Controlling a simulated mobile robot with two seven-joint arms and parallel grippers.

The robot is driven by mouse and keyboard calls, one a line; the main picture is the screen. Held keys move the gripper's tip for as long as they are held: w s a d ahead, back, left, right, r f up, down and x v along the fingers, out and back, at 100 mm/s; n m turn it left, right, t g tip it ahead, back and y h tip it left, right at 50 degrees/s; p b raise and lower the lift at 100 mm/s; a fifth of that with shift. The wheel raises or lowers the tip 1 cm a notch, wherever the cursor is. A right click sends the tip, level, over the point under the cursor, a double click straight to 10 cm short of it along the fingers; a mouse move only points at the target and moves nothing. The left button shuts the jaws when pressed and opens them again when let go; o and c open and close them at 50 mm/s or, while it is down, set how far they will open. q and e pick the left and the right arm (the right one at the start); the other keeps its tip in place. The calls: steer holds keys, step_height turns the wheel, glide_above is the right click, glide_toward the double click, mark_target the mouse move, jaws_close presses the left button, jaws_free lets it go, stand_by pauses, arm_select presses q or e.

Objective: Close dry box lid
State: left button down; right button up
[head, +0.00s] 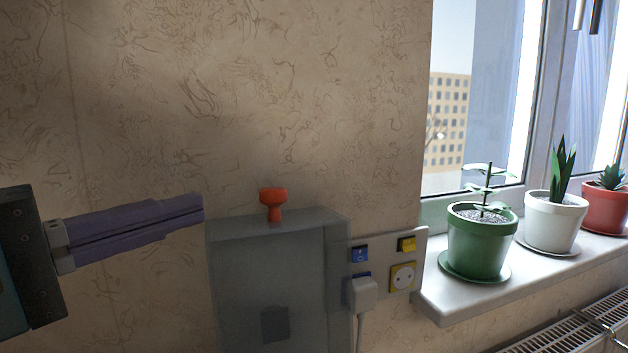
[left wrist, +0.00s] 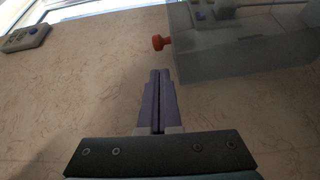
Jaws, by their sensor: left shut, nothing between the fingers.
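The dry box is a grey, see-through box (head: 235,290) on the wall, low in the middle of the head view. An orange knob (head: 273,198) stands up at its top edge. In the left wrist view the box (left wrist: 240,58) is at upper right, with the orange knob (left wrist: 160,42) at its left side. I cannot tell for certain how the lid sits. My left gripper (head: 203,208), with long purple fingers, is shut and empty. Its tips are just left of the box's top corner, apparently apart from it. My right gripper is not in view.
A socket panel (head: 418,243) with a plugged-in white plug (head: 362,294) is right of the box. A windowsill (head: 450,305) holds a green pot (head: 480,245), a white pot (head: 552,222) and a red pot (head: 605,210). The wall above the box is clear.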

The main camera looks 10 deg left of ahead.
arm_select(q)
steer(key=p+x, duration=0.1)
steer(key=x, duration=0.6)
steer(key=shift+p, duration=0.4)
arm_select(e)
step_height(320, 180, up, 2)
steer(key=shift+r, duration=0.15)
